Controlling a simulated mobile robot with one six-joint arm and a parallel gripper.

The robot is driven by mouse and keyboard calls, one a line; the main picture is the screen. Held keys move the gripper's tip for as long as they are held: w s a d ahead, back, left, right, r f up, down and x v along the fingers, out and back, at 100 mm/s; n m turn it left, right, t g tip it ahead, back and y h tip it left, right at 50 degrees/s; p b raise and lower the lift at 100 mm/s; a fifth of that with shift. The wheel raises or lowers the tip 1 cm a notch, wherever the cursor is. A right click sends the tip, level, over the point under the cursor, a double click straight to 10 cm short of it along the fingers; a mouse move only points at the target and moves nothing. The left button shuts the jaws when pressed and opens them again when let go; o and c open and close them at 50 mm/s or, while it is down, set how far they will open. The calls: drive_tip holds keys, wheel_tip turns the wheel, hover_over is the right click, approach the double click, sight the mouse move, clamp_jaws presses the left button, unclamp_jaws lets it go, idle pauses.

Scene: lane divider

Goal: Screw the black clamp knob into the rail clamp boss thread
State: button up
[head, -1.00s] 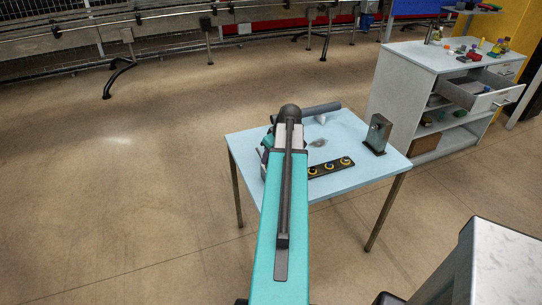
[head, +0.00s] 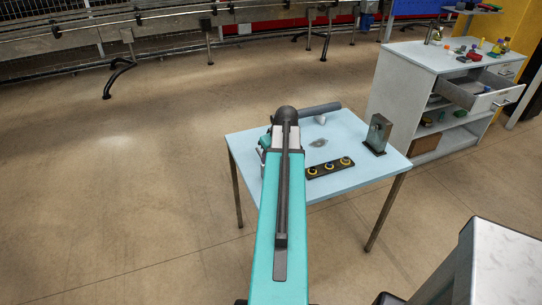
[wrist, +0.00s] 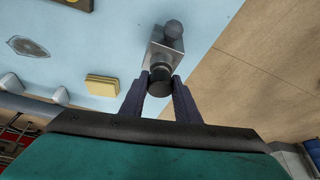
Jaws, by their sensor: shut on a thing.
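In the wrist view my gripper (wrist: 160,88) is shut on the black knob (wrist: 159,80), a short dark cylinder between the fingertips. Just beyond it is a grey metal block (wrist: 164,52), likely the rail clamp, with a dark round ball (wrist: 173,29) at its far end. The knob's far end overlaps the block in this view. I cannot tell whether it is in the thread, and the boss thread is hidden. In the head view my arm covers the gripper, knob and block.
The light blue table (head: 345,180) carries a dark strip with yellow rings (head: 330,168), an upright metal bracket (head: 378,133), a dark tube (head: 320,109) and a grey flat piece (head: 319,142). A yellow block (wrist: 102,86) shows in the wrist view. A cabinet (head: 420,90) stands behind right.

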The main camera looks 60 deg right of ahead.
drive_tip(key=shift+m+h, duration=0.3)
drive_tip(key=shift+m, duration=0.5)
drive_tip(key=shift+m+g+h, duration=0.3)
drive_tip(key=shift+m, duration=0.6)
drive_tip(key=shift+m, duration=0.8)
drive_tip(key=shift+m+g+h+p, duration=0.3)
